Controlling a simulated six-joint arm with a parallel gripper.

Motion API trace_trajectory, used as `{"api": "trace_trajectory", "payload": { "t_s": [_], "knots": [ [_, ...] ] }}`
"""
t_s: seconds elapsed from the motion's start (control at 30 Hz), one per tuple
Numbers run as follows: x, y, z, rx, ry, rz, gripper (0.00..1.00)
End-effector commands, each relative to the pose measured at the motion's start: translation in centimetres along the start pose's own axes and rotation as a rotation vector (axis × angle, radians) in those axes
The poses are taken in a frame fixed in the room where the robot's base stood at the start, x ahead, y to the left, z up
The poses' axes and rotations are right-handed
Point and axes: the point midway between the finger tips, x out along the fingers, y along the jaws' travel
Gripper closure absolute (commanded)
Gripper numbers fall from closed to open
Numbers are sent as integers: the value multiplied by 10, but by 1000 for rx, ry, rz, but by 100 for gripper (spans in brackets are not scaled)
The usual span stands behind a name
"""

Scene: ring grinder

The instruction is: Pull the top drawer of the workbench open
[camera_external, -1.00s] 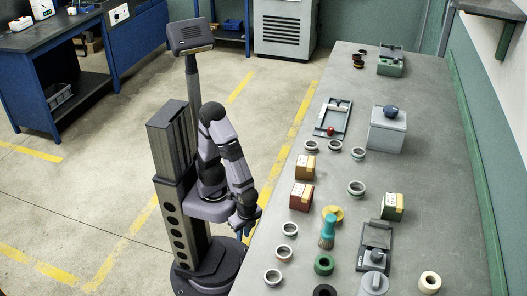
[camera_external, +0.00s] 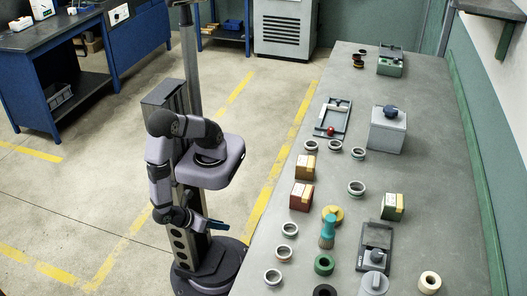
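The workbench (camera_external: 420,180) with a grey top runs down the right half of the view. Its drawer front does not show from this angle, so I cannot see the top drawer or its handle. My gripper (camera_external: 224,226) hangs low beside my column, left of the workbench's near edge and apart from it. Its blue tip points right, toward the bench. The fingers are too small to tell open from shut, and nothing held is visible.
Rings, small boxes (camera_external: 302,196), a brush (camera_external: 327,232), a grey block with a dark knob (camera_external: 388,130) and fixtures stand on the bench top. A blue bench (camera_external: 40,90) is at the far left. The floor between is clear.

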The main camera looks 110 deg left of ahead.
Motion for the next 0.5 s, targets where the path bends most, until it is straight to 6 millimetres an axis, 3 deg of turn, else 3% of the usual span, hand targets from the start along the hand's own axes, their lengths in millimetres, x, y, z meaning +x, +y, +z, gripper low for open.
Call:
{"api": "trace_trajectory", "payload": {
  "t_s": [0.13, 0.27, 0.4, 0.5],
  "knots": [
    [-7, -45, -4, -99, -49, -166, 81],
    [-30, -92, -2, -257, -49, -340, 81],
    [-58, -136, 9, -473, -33, -529, 81],
    [-72, -153, 22, -625, -21, -633, 81]
  ]
}}
